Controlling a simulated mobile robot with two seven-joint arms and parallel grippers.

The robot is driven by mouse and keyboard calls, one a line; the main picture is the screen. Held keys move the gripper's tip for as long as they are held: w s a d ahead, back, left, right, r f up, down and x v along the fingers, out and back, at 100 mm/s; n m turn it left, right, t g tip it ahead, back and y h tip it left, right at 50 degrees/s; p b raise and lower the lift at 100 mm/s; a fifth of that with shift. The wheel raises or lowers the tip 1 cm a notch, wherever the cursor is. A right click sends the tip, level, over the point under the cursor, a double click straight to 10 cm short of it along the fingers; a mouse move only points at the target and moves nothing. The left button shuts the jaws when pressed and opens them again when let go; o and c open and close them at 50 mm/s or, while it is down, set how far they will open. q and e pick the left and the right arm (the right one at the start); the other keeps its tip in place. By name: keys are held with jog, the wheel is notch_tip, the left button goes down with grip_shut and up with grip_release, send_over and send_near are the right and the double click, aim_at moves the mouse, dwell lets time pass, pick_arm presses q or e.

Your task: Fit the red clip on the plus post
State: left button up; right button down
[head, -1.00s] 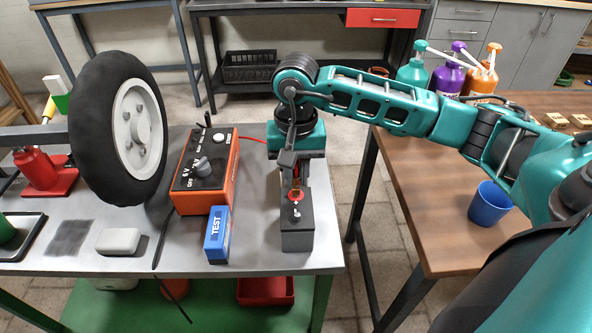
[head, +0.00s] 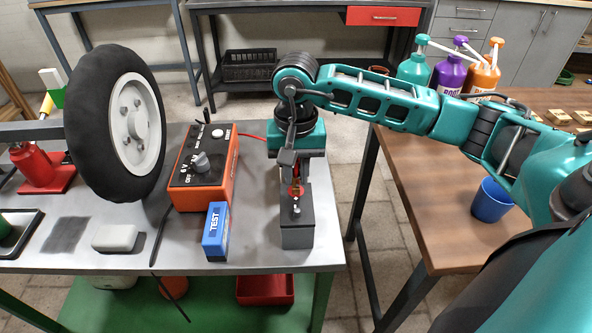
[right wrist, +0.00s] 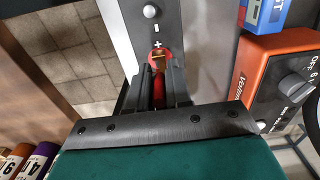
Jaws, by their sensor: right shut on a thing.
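The red clip (head: 295,191) is between the fingers of my right gripper (head: 293,180), which is shut on it and points down at the far part of the dark battery (head: 297,239). In the right wrist view the red clip (right wrist: 153,57) shows at the fingertips (right wrist: 159,78), with a brass-coloured part inside it, right beside the plus mark on the battery top (right wrist: 176,35). The plus post is not clearly seen apart from the clip; I cannot tell whether the clip sits around it. The silver minus post (head: 296,209) stands bare nearer the front. My left gripper is out of view.
An orange voltmeter (head: 188,191) and a blue TEST box (head: 216,232) stand left of the battery. A wheel (head: 90,130) stands further left. A red cable (head: 252,138) runs behind my gripper. The bench's right edge is close to the battery.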

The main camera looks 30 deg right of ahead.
jog(key=shift+f+b, duration=0.2)
jog(key=shift+b, duration=0.15)
dwell(0.4)
jog(key=c, duration=1)
grip_release()
jog(key=shift+o, duration=0.5)
jog(key=o, duration=0.5)
jog(key=shift+r, duration=0.1)
jog(key=shift+r+p, duration=2.4)
jog(key=shift+r, duration=1.55)
